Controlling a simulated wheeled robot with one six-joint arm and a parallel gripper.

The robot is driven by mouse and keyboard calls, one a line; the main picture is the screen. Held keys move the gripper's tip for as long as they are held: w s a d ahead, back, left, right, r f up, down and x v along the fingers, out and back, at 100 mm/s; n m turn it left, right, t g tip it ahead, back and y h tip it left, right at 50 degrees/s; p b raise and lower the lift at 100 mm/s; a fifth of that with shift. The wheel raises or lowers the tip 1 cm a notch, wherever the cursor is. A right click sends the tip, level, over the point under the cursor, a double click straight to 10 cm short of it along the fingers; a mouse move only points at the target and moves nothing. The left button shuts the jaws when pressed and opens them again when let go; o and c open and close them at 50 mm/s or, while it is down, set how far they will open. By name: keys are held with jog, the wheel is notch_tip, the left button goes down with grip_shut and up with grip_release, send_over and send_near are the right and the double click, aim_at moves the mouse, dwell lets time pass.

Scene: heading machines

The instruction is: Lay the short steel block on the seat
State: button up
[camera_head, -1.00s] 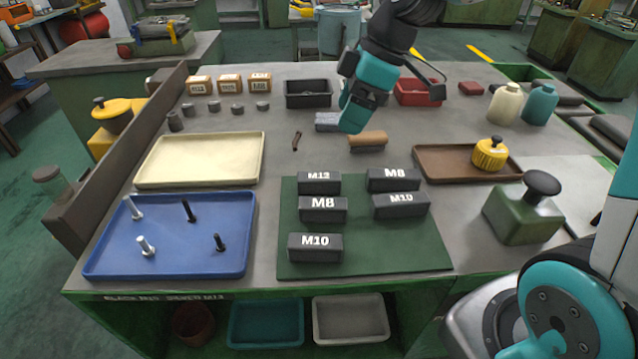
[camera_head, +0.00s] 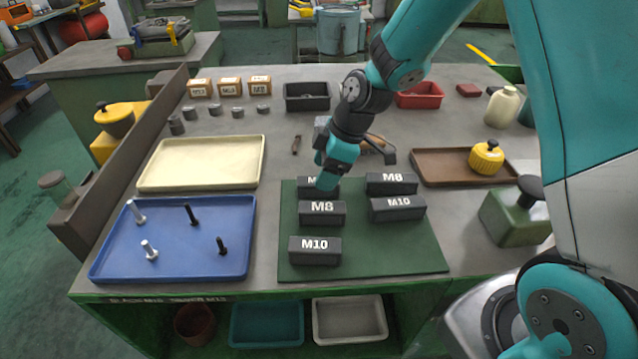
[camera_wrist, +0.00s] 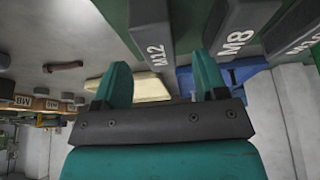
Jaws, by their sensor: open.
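My gripper (camera_head: 327,180) is open and points down over the M12 block at the back left of the green mat. In the wrist view its two teal fingers (camera_wrist: 162,78) stand apart with nothing gripped. The dark grey M12 block (camera_wrist: 150,32) lies just beyond the fingertips; in the head view it is mostly hidden by the gripper (camera_head: 306,182). A small plain grey block (camera_head: 321,122) shows only partly behind my gripper. I cannot tell for sure which block is the short steel one. No clearly recognisable seat shows.
Blocks marked M8 (camera_head: 322,208), M10 (camera_head: 315,245) and others stand close by on the green mat (camera_head: 400,258). A blue tray (camera_head: 185,265) with upright bolts and an empty cream tray (camera_head: 205,162) lie left. A brown tray (camera_head: 435,165) holds a yellow knobbed object.

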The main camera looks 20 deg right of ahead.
jog(key=shift+p+x, duration=0.45)
jog(key=shift+x, duration=1.45)
jog(key=shift+d, duration=0.1)
grip_shut()
jog(key=shift+w, duration=0.1)
